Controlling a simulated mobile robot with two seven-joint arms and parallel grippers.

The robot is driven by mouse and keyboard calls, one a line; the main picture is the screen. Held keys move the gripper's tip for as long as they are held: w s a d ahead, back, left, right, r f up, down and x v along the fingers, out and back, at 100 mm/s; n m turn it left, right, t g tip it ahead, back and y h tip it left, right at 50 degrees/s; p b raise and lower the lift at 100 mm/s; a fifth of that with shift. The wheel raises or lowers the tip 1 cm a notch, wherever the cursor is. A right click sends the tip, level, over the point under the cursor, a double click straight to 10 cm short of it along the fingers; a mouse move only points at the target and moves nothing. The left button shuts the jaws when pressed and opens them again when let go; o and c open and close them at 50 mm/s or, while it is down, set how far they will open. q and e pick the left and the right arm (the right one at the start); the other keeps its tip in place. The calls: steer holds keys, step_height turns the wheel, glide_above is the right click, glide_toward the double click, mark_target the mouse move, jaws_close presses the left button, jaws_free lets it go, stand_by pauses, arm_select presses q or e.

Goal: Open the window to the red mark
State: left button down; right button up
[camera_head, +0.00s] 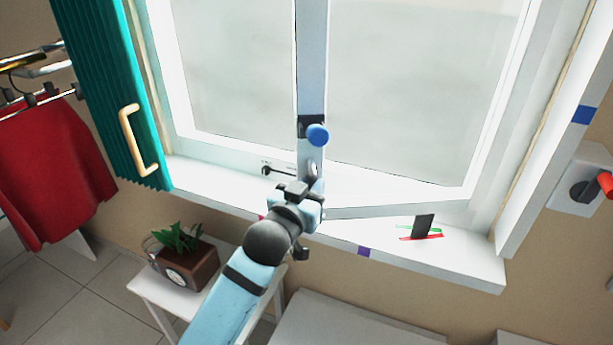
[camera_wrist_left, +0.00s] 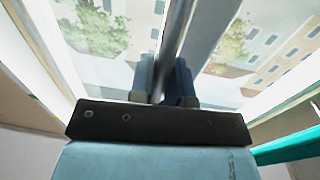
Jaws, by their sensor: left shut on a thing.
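The window (camera_head: 311,80) has two white-framed panes; its right sash stands slightly swung into the room, its bottom edge out over the sill. The red mark (camera_head: 407,238) is a thin line on the sill at the right, near a green line (camera_head: 430,229). My left gripper (camera_head: 308,180) is at the lower part of the sash's free edge, below a blue knob (camera_head: 317,134). In the left wrist view its fingers (camera_wrist_left: 164,82) are shut around a narrow upright bar (camera_wrist_left: 173,45) of the window. The exact grip contact is partly hidden. My right gripper is out of view.
A dark upright block (camera_head: 423,226) stands on the sill (camera_head: 470,262) by the coloured lines. A teal shutter (camera_head: 110,85) is at the left. A potted plant (camera_head: 182,260) sits on a small white table below. A wall box with a red part (camera_head: 584,188) is at the right.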

arm_select(q)
steer(key=c, duration=1.1)
jaws_free()
steer(key=shift+d, duration=0.15)
steer(key=b+v, duration=0.2)
steer(key=v, duration=1.2)
steer(key=shift+w+f, duration=0.1)
steer(key=shift+f, duration=0.05)
